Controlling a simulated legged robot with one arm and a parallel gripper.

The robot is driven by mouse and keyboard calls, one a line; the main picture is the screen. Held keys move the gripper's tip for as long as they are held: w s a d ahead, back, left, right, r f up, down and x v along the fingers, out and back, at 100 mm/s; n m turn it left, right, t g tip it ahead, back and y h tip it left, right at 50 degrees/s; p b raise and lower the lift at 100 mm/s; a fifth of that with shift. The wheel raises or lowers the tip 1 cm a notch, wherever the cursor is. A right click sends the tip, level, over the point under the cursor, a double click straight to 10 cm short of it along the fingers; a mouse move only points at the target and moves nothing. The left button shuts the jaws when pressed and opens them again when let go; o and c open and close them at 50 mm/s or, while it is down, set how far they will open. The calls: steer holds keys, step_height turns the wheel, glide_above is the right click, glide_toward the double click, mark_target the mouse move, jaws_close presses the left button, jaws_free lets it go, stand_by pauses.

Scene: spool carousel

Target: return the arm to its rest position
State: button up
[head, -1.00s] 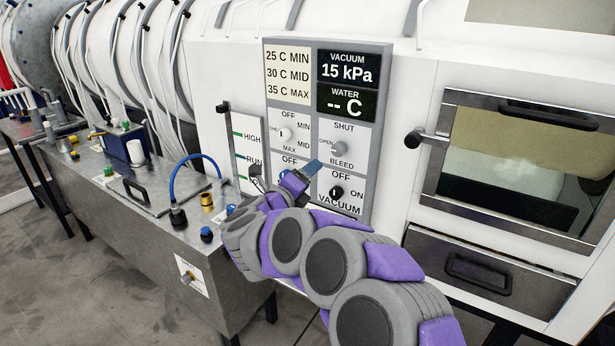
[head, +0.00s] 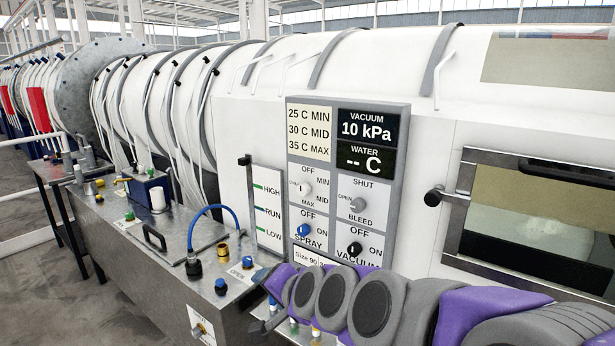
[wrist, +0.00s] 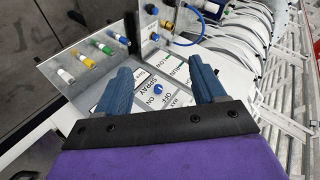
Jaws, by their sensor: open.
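My arm, purple and grey, lies folded low across the right and middle of the head view, in front of the control panel's lower edge. My gripper (wrist: 162,72) shows in the wrist view with its two blue fingers apart and nothing between them. Beyond the fingers is the control panel (head: 398,120), tilted in that picture, with the blue spray knob (wrist: 158,89) seen in the gap. In the head view the gripper is only partly visible near the bottom edge; I cannot tell if it touches anything.
The steel bench (head: 150,262) with fittings and a blue hose (head: 205,214) stands left of the panel. A windowed door (head: 540,215) with a black handle is at right. In the wrist view, a metal plate with coloured fittings (wrist: 82,57) is at upper left.

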steer(key=s+d+f+n+g+h, duration=0.2)
steer(key=s+d, duration=0.4)
steer(key=s, duration=0.5)
steer(key=s+d+f+n+g+h, duration=0.2)
steer(key=s+d+f+g, duration=0.3)
steer(key=s, duration=0.6)
steer(key=s+d+f+n+g+h, duration=0.1)
steer(key=s+d+f+g, duration=0.3)
steer(key=s+d, duration=0.5)
steer(key=shift+s+d+f+n+h, duration=0.2)
steer(key=shift+s+f+n+h, duration=0.2)
steer(key=shift+s+f+h, duration=0.5)
